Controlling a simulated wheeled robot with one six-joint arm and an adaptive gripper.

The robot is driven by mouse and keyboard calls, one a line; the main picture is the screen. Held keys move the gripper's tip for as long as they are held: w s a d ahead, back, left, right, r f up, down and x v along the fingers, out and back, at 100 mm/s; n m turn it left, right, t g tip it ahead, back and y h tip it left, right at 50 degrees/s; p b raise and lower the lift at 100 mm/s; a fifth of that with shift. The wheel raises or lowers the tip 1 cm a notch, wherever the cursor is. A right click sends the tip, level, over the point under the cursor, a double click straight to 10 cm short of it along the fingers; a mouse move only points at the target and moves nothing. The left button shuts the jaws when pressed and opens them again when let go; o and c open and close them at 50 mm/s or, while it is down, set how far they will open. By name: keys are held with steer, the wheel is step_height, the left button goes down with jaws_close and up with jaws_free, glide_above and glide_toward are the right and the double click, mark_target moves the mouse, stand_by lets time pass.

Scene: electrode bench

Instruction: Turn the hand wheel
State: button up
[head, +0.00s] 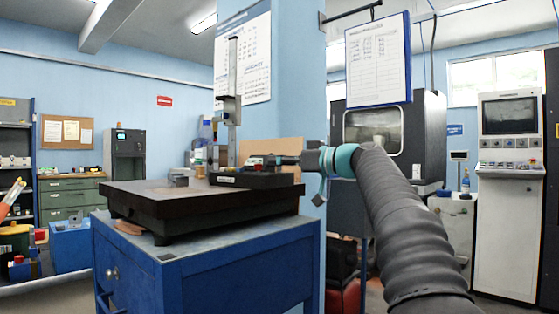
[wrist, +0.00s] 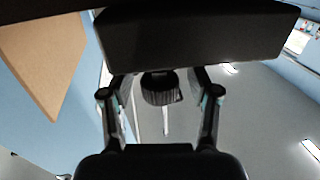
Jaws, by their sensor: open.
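The hand wheel (wrist: 162,90) is a small black ribbed wheel in the middle of the wrist view, just below a large dark block (wrist: 200,38). My gripper (wrist: 160,84) is open, with one finger on each side of the wheel. A gap shows between the wheel and each finger, so I see no contact. In the head view my gripper (head: 282,161) reaches in from the right, beside the low black block (head: 250,180) on the dark surface plate (head: 150,196). The wheel cannot be made out clearly there.
A tall height gauge (head: 232,110) stands just behind the black block. A small metal block (head: 179,178) sits on the plate's left part. A blue cabinet (head: 210,270) carries the plate. A tan board (head: 272,150) is behind; the plate's front left is clear.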

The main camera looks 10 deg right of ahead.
jaws_close()
steer(key=shift+s+f+m+t+h+b, duration=0.15)
steer(key=shift+m+t+h+b, duration=0.3)
steer(key=shift+b, duration=0.3)
steer(key=shift+a+m+t+h+b, duration=0.1)
steer(key=shift+m+t+h+b, duration=0.5)
steer(key=shift+b, duration=0.25)
steer(key=shift+m+t+h+b, duration=0.65)
steer(key=shift+m+t+h, duration=0.1)
steer(key=shift+h, duration=0.3)
steer(key=m+t+h, duration=0.1)
steer(key=h, duration=0.1)
steer(key=m+h, duration=0.1)
steer(key=shift+r+m+t+h, duration=0.3)
steer(key=shift+t+h, duration=0.1)
steer(key=shift+m+h+p, duration=0.5)
steer(key=shift+h, duration=0.2)
steer(key=shift+m+t+h, duration=0.3)
steer(key=shift+h, duration=0.2)
